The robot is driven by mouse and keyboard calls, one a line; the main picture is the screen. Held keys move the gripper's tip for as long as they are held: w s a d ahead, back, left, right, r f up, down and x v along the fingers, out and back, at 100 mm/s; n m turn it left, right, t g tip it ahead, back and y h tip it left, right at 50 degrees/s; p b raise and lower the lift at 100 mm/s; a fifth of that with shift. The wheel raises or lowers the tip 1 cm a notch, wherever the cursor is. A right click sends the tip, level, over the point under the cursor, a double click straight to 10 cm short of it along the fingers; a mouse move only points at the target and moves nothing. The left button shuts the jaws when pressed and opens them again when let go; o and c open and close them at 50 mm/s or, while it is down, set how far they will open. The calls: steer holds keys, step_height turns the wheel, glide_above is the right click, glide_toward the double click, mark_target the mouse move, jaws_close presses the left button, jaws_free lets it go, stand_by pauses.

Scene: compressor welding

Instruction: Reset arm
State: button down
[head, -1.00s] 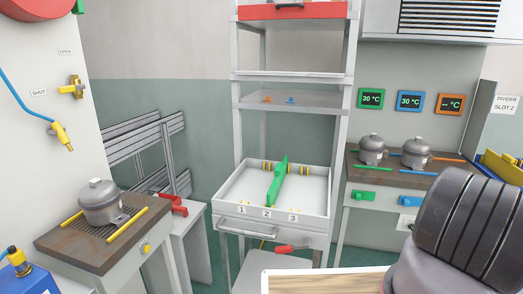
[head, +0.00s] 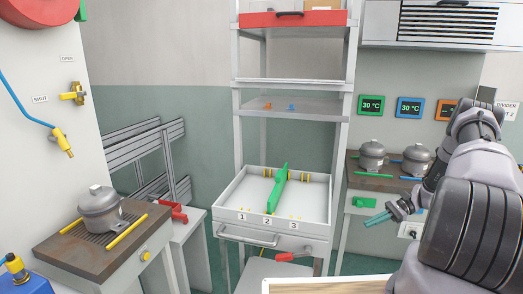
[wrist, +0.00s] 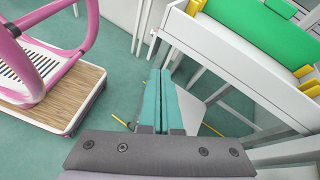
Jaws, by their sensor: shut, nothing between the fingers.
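My gripper (head: 377,219) shows at the right of the head view, at the end of my folded grey arm. Its teal fingers are together and hold nothing. In the wrist view my gripper (wrist: 168,88) points down past a white drawer unit, with the teal-green floor below. It touches no object that I can make out. My arm hides part of the right-hand bench.
A rack holds a white tray (head: 233,200) with a green divider (head: 279,190). Compressors stand on the left bench (head: 60,252) and right bench (head: 352,171). A pink-framed cart (wrist: 88,98) stands left in the wrist view, with open floor between.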

steer(key=s+a+r+n+h, duration=0.1)
steer(key=a+r+n+h, duration=0.25)
steer(key=r, duration=1.25)
steer(key=s+a+r+n+h, duration=0.15)
steer(key=a+r+h, duration=0.35)
steer(key=r, duration=1.2)
steer(key=s+a+r+n+t+h, duration=0.1)
steer(key=s+a+r+t, duration=0.3)
steer(key=s+r, duration=0.4)
steer(key=s+a+r+n+t+h, duration=0.2)
steer(key=s+r, duration=0.6)
steer(key=s, duration=0.5)
steer(key=shift+s+a+r+n+t, duration=0.3)
steer(key=shift+a+n+t, duration=0.6)
steer(key=shift+t, duration=0.5)
steer(key=shift+a, duration=0.1)
